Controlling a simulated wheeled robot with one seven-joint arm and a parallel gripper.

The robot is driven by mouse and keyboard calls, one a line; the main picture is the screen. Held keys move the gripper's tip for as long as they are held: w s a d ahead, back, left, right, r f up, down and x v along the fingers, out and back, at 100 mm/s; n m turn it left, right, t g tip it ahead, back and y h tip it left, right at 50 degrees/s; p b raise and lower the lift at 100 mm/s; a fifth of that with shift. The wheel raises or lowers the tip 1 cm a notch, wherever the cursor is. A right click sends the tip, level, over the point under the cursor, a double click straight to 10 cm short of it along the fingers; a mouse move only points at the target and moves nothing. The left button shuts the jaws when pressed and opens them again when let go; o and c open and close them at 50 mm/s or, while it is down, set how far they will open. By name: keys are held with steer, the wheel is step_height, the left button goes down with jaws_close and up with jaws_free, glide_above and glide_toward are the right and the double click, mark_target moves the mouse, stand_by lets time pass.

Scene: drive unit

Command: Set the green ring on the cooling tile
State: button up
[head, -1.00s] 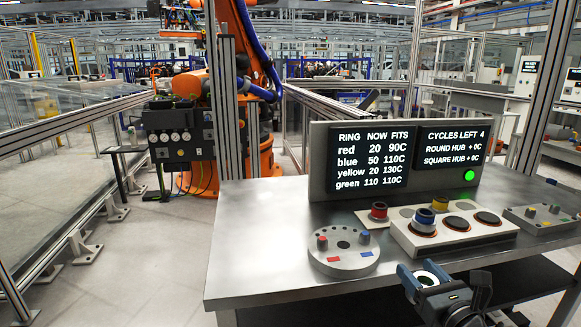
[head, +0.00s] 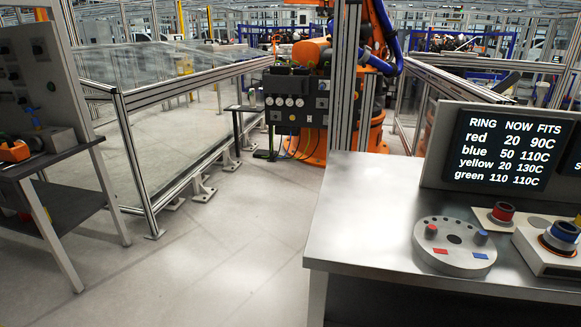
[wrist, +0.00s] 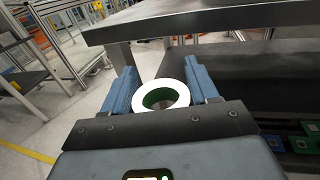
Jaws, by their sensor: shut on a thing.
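My gripper (wrist: 162,72) shows in the wrist view with its two blue fingers on either side of the green ring (wrist: 143,88). It is shut on the ring, which has a whitish top face and a green inner wall. The gripper and ring are beside the workbench, near the level of its edge, and are outside the head view. I cannot pick out the cooling tile for sure in these views. The display (head: 508,150) on the bench reads green 110 now, fits 110C.
The metal workbench (head: 365,225) holds a round grey hub plate (head: 465,262), a red ring (head: 502,211) and a blue ring (head: 565,231). A side table (head: 60,150) with an orange item (head: 14,151) stands left. Open floor (head: 210,250) lies between, with glass fencing (head: 150,150) behind.

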step_height(320, 180, down, 9)
steer(key=s, duration=0.2)
steer(key=shift+d, duration=0.25)
steer(key=shift+a, duration=0.1)
